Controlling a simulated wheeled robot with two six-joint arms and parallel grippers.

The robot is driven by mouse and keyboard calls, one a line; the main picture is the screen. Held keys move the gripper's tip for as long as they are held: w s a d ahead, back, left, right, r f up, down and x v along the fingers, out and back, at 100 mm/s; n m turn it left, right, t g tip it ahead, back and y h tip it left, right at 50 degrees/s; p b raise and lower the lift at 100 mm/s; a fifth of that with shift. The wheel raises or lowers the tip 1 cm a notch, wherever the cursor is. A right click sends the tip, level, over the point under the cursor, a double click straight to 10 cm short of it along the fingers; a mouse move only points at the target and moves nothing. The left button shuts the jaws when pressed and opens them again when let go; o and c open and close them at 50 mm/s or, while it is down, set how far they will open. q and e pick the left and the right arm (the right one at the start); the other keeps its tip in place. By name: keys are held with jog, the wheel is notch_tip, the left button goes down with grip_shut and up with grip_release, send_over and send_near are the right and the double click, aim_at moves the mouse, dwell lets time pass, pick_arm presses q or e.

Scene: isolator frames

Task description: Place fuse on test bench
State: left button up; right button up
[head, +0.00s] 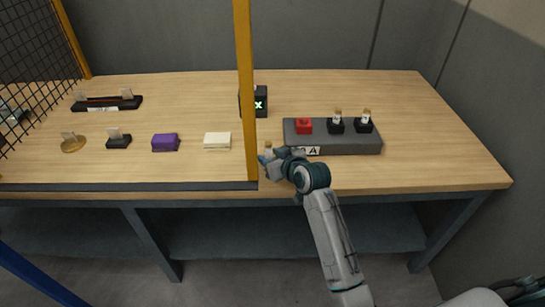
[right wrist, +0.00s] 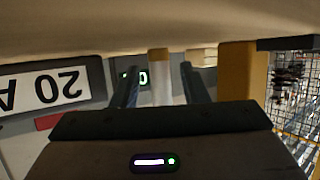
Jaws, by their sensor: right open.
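My right gripper (head: 267,155) is low over the front of the wooden table, beside the left end of the grey rack. It is open. A small fuse with a tan end and pale body (right wrist: 160,80) stands between its two fingers (right wrist: 160,88) in the right wrist view, with gaps on both sides. In the head view only the fuse's top (head: 268,147) shows. My left gripper is not in view.
A yellow post (head: 246,90) stands just left of my right gripper. A black box with a green display (head: 259,103) is behind it. Left of the post are a cream block (head: 217,141), a purple block (head: 165,142) and a black two-clip bar (head: 107,103).

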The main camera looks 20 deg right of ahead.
jog(key=shift+s+r, duration=0.1)
jog(key=shift+r, duration=0.1)
jog(key=v, duration=1)
jog(key=shift+s+d+r+p, duration=0.15)
jog(key=shift+s+p, duration=0.05)
jog(key=shift+p, duration=0.15)
jog(key=shift+s+d+r, duration=0.1)
jog(key=shift+s+r, duration=0.15)
jog(key=shift+s, duration=0.25)
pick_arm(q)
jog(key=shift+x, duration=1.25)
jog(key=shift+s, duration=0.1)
pick_arm(e)
jog(key=shift+s, duration=0.1)
